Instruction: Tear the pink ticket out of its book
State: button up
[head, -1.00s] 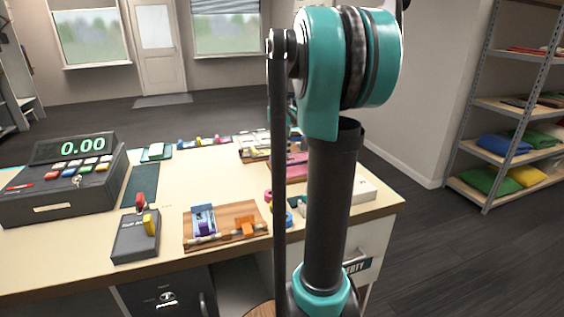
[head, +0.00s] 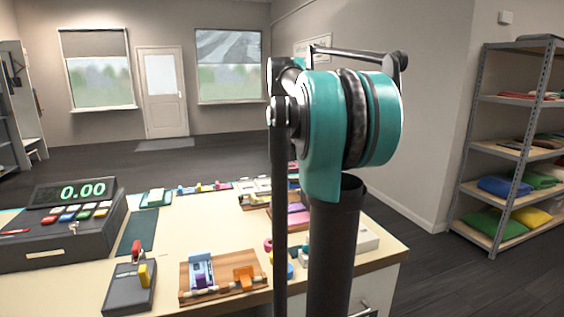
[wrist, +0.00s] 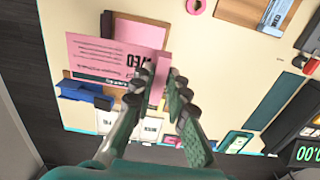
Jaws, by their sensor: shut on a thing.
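The pink ticket (wrist: 100,57), with dark print and a dark strip along its lower edge, is at the upper left in the wrist view. My gripper (wrist: 163,75) is shut on the pink ticket at its right end, with a pink strip showing between the fingers. More pink paper (wrist: 145,33) and parts of a brown board (wrist: 107,22) show behind the ticket. I cannot tell whether the ticket is still joined to its book. In the head view a pink item (head: 297,217) lies on the counter, partly behind my arm, and my gripper is hidden there.
The cream counter (head: 170,240) holds a cash register (head: 70,230), a switch box (head: 130,285) and a wooden board with small fittings (head: 215,293). In the wrist view a blue part (wrist: 75,91) and white labelled blocks (wrist: 150,128) lie close to my fingers. The counter's middle is fairly clear.

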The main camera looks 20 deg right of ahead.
jog(key=shift+o, duration=0.5)
jog(key=shift+r, duration=2.45)
grip_shut()
